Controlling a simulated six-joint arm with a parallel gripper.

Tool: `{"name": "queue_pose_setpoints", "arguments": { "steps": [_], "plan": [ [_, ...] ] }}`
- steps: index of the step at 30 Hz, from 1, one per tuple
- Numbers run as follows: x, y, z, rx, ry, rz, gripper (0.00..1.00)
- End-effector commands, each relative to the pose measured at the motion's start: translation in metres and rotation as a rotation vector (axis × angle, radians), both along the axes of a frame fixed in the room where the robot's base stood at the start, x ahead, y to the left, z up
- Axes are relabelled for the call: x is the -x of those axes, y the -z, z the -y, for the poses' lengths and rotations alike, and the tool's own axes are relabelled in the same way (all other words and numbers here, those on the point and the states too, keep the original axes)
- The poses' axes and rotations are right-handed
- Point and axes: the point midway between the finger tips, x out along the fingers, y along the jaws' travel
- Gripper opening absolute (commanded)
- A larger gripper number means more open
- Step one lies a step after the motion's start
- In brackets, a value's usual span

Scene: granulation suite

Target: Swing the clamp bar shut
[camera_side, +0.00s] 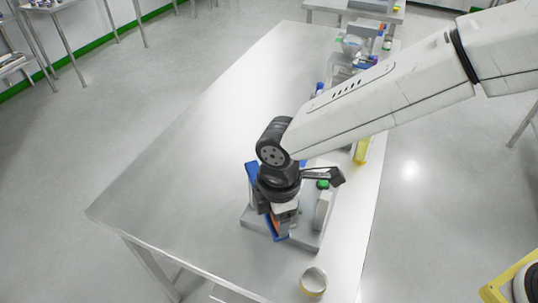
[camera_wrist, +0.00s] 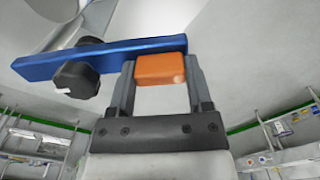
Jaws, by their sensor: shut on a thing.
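The clamp bar (camera_wrist: 100,57) is a flat blue bar in the wrist view, with a black knob (camera_wrist: 77,79) towards its left part and an orange block (camera_wrist: 160,69) at its right end. My gripper (camera_wrist: 162,75) is shut on the orange block, one finger on each side of it. In the side view my gripper (camera_side: 283,215) is low over a grey fixture plate (camera_side: 306,237) on the table. Part of the blue bar (camera_side: 267,228) shows beside it. My wrist hides much of the fixture, so how far the bar is swung is unclear.
The fixture stands near the front end of a long steel table (camera_side: 200,150). A green-topped part (camera_side: 322,185) is close on the right. Several items crowd the far right; the table's left side is clear.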

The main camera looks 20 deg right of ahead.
Motion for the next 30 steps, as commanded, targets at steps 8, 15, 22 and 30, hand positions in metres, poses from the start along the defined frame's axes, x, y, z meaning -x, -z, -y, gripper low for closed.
{"name": "queue_pose_setpoints", "arguments": {
  "steps": [8, 15, 22, 30],
  "plan": [
    [-0.002, -0.001, 0.037, 0.000, -0.225, -0.001, 0.00],
    [-0.011, -0.001, 0.066, -0.001, -0.417, 0.000, 0.00],
    [-0.023, -0.001, 0.092, -0.001, -0.597, -0.001, 0.00],
    [-0.039, -0.001, 0.112, -0.001, -0.762, -0.001, 0.00]
  ]
}}
